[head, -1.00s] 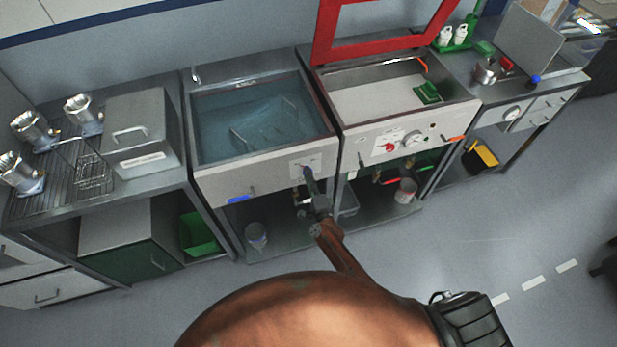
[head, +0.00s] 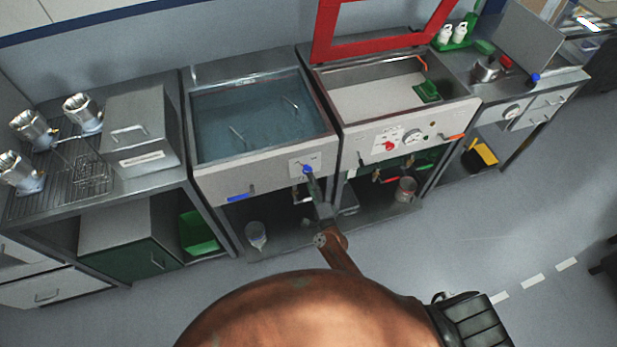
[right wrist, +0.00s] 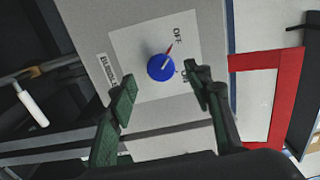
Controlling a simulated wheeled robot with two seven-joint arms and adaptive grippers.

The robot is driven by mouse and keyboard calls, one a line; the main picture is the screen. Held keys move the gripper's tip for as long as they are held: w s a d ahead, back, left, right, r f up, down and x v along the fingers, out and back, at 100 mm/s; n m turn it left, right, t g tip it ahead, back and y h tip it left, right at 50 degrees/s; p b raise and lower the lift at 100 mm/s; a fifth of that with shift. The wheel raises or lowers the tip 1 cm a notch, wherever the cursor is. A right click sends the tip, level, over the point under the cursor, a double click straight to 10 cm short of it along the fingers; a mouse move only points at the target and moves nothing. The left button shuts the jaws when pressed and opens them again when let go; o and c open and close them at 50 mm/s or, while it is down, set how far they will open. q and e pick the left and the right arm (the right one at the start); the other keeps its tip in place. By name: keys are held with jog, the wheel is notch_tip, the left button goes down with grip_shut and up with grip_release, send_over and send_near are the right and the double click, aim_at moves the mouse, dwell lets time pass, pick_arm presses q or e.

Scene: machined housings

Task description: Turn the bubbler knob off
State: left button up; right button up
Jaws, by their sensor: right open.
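In the head view the knob (head: 308,169) sits on the front panel of the water tank (head: 262,150). My right gripper (right wrist: 160,94) is open, its green-padded fingers apart and short of the knob, with nothing between them. In the head view the right gripper (head: 315,190) is small, just below the knob. My left gripper is not in view.
A second tank (head: 375,100) with a raised red frame (head: 385,45) stands to the right, with a red knob and a dial. A blue lever (head: 240,197) sticks out at the tank's lower left. Pipes and a white pot (head: 256,236) are below. The floor in front is clear.

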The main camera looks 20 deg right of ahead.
jog(key=s, duration=0.8)
jog(key=shift+d, duration=0.1)
jog(key=s+d+f+n+g, duration=0.2)
jog(key=s+f+n+g, duration=0.15)
jog(key=s+f, duration=0.5)
jog(key=s+d+f+n+g+y, duration=0.15)
jog(key=s+f+n, duration=0.3)
jog(key=f, duration=0.75)
jog(key=s+d+f+n+g+h, duration=0.1)
jog(key=s+d+f+n+g, duration=0.2)
jog(key=s+f, duration=0.65)
jog(key=s+d+f+n+g, duration=0.2)
jog(key=s+f, duration=0.3)
jog(key=s, duration=0.5)
jog(key=s+d+f+n+g+h, duration=0.1)
jog(key=s+d+f+n+g, duration=0.2)
jog(key=s, duration=0.7)
jog(key=s+d+f+n+g, duration=0.2)
jog(key=s+f, duration=0.4)
jog(key=s, duration=0.4)
jog(key=shift+s+d+f+n+g, duration=0.2)
jog(key=shift+s+f+n+g, duration=0.25)
jog(key=shift+g, duration=0.65)
jog(key=shift+w+r, duration=0.15)
jog(key=shift+c, duration=0.4)
